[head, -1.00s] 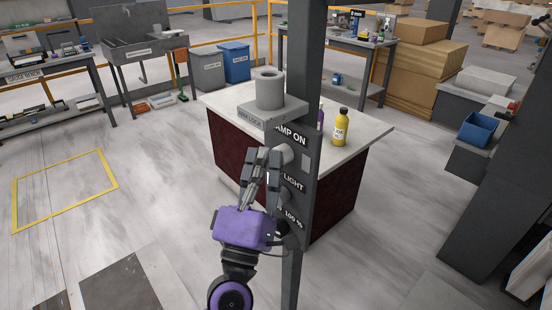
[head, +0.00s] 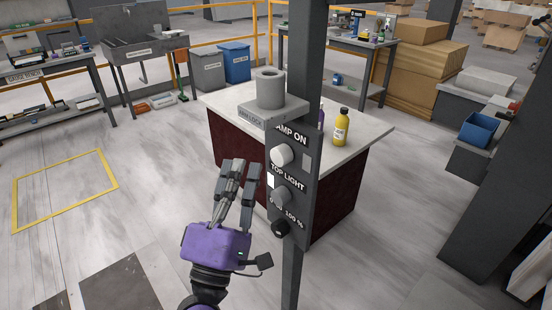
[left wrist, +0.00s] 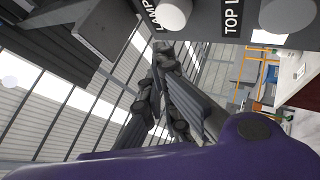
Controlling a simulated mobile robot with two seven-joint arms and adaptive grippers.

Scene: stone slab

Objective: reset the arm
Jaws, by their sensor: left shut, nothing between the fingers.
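My left gripper (head: 243,170) is purple with grey fingers. In the head view it is in front of and left of a dark control panel (head: 305,190) on a post. Its fingers are shut with nothing in them, and they stand apart from the knobs. The panel carries a lamp knob (head: 282,155), a top light knob (head: 281,195) and a lower dark knob (head: 280,228). In the left wrist view the fingers (left wrist: 165,55) point up towards the panel, and the lamp knob (left wrist: 174,12) and top light knob (left wrist: 285,14) show at the top. My right gripper is not in view.
A stone-topped counter (head: 360,130) stands behind the post, with a yellow bottle (head: 341,128) on it. The floor (head: 150,200) to the left is open.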

